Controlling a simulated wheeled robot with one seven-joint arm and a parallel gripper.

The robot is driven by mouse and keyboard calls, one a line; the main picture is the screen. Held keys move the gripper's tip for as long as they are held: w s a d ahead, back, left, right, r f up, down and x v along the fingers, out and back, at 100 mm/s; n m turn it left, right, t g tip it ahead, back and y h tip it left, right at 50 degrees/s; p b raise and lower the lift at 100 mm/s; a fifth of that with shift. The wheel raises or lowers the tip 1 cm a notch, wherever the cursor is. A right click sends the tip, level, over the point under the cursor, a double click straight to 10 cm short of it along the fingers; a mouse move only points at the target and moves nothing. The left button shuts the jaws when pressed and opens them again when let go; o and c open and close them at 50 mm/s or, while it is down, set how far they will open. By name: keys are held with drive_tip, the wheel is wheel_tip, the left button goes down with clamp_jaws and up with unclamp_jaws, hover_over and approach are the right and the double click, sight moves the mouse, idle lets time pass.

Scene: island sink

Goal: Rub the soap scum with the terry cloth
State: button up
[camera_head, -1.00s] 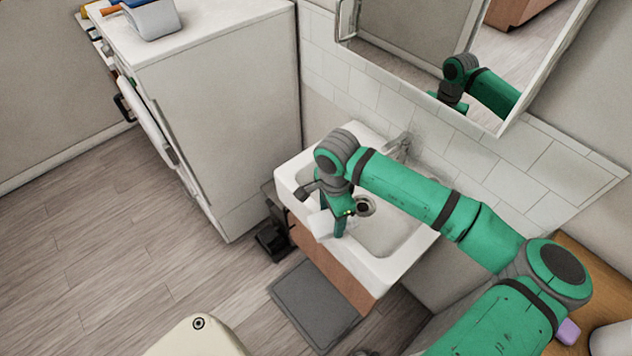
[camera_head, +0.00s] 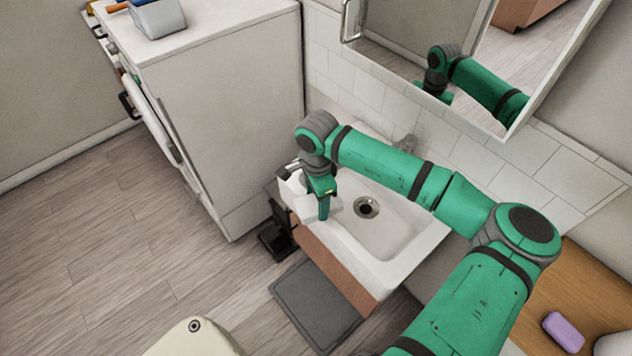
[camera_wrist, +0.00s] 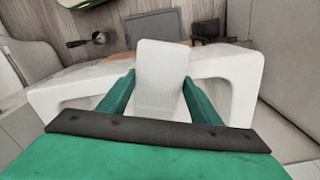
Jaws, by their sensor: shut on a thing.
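The white terry cloth (camera_wrist: 160,62) stands as a flat block between the two green fingers of my gripper (camera_wrist: 159,82) in the wrist view. My gripper is shut on it. In the head view my gripper (camera_head: 323,208) points down over the left front part of the white sink (camera_head: 405,258), with the cloth (camera_head: 334,210) pale at its tips. I cannot tell if the cloth touches the sink. No soap scum can be made out; my gripper and the cloth hide part of the sink's left end.
The drain (camera_head: 366,208) and right basin are clear. A white washer-like unit (camera_head: 225,110) is at left. A purple soap bar (camera_head: 563,332) lies on the wooden counter (camera_head: 590,290). A grey mat (camera_head: 316,305) is on the floor.

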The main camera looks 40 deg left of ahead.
drive_tip(key=shift+r, duration=3.85)
drive_tip(key=shift+d, duration=0.1)
